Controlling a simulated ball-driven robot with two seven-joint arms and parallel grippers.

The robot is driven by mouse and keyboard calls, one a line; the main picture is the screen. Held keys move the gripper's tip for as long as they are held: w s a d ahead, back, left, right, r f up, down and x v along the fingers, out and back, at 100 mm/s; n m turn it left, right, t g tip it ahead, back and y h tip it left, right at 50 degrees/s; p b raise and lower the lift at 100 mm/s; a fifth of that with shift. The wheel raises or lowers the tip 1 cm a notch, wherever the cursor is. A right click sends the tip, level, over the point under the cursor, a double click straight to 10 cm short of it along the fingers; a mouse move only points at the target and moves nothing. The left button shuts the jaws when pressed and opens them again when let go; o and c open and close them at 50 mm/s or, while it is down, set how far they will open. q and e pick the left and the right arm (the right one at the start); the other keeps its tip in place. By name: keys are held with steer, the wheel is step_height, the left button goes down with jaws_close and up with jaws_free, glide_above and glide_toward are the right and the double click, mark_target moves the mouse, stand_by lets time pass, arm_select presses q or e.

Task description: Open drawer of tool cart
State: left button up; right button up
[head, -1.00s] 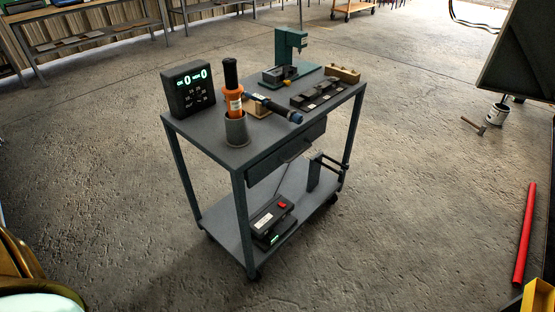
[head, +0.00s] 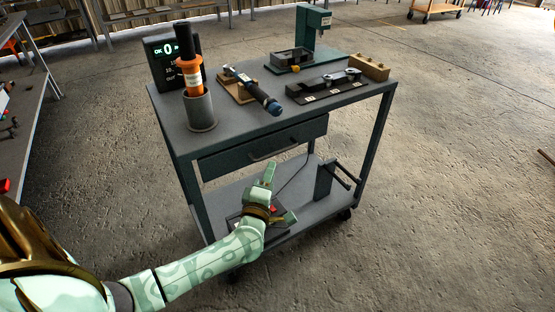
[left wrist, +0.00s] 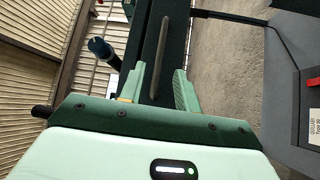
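The tool cart (head: 165,125) is dark grey, with a top, a lower shelf and a drawer (head: 225,162) under the top. The drawer looks shut, its front close under the top's edge. A thin bar handle (head: 274,149) runs across its front. My left gripper (head: 279,195) is in front of the cart, below and short of the handle, touching nothing that I can see. In the left wrist view, its two fingers (left wrist: 159,88) are spread apart and empty. The handle (left wrist: 162,50) shows beyond them, in line with the gap. My right gripper is in neither view.
On the cart top stand a display box (head: 163,66), an orange tool in a cup (head: 201,110), a blue-ended tool (head: 252,90) and a green press (head: 308,35). A device on the lower shelf is partly hidden by my gripper. A bench (head: 35,120) stands at left.

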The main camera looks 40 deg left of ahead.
arm_select(q)
steer(key=f+b+x, duration=0.1)
steer(key=x, duration=0.5)
steer(key=shift+w+r+b, duration=0.35)
steer(key=shift+w+r, duration=0.05)
steer(key=shift+r, duration=0.05)
steer(key=shift+a, duration=0.15)
jaws_close()
